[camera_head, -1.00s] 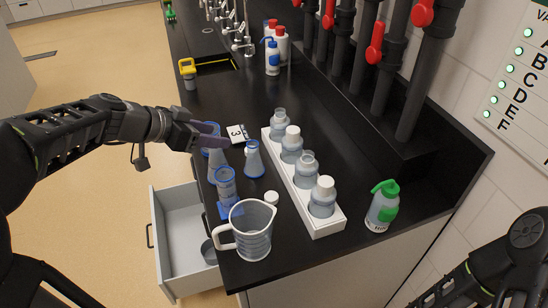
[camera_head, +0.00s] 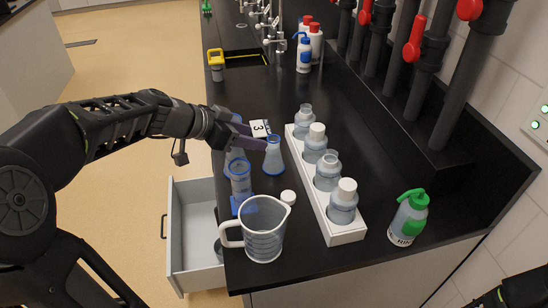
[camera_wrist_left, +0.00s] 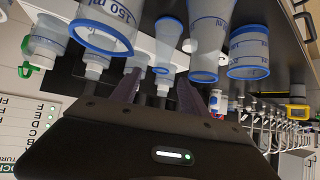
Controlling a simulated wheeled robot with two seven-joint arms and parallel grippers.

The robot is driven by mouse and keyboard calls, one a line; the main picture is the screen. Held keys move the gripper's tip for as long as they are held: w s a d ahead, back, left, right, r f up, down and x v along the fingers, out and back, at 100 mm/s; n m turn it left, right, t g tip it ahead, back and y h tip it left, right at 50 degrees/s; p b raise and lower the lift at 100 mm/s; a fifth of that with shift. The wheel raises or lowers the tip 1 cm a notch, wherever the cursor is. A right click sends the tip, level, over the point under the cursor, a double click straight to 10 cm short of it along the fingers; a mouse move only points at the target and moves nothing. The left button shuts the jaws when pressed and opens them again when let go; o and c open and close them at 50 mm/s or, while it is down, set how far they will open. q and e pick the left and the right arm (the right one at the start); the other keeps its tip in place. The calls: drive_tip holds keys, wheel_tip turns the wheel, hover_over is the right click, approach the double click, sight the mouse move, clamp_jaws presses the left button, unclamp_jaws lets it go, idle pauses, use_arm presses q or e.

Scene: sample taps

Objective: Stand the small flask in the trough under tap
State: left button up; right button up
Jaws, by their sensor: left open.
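The small clear conical flask (camera_head: 273,158), with a blue base, stands on the black bench. My left gripper (camera_head: 252,140) is open and level with its upper part, its fingers pointing right toward the flask's neck. I cannot tell whether they touch it. A second flask (camera_head: 235,158) stands to the left, partly hidden by the gripper. In the left wrist view, the two dark fingers (camera_wrist_left: 157,92) are apart, with clear glassware beyond them. The chrome taps (camera_head: 268,32) line the far bench, by a dark recessed basin (camera_head: 247,57).
A measuring cylinder (camera_head: 240,182), a jug (camera_head: 264,238) and a small white cap (camera_head: 288,197) stand in front. A white rack (camera_head: 345,236) of bottles is to the right. An open drawer (camera_head: 195,240) juts out left.

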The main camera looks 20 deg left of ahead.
sight(269, 141)
use_arm(q)
drive_tip(key=shift+x, duration=0.85)
drive_tip(key=shift+w+d+f+p, duration=0.15)
drive_tip(key=shift+w+f+p, duration=0.2)
drive_tip(key=shift+p, duration=0.15)
drive_tip(key=p+x, duration=0.1)
drive_tip(key=x, duration=0.2)
drive_tip(key=shift+w+f, duration=0.15)
drive_tip(key=shift+w, duration=0.05)
drive_tip(key=shift+w+d+f, duration=0.15)
drive_tip(key=shift+w+f, duration=0.1)
drive_tip(key=shift+c, duration=0.5)
clamp_jaws()
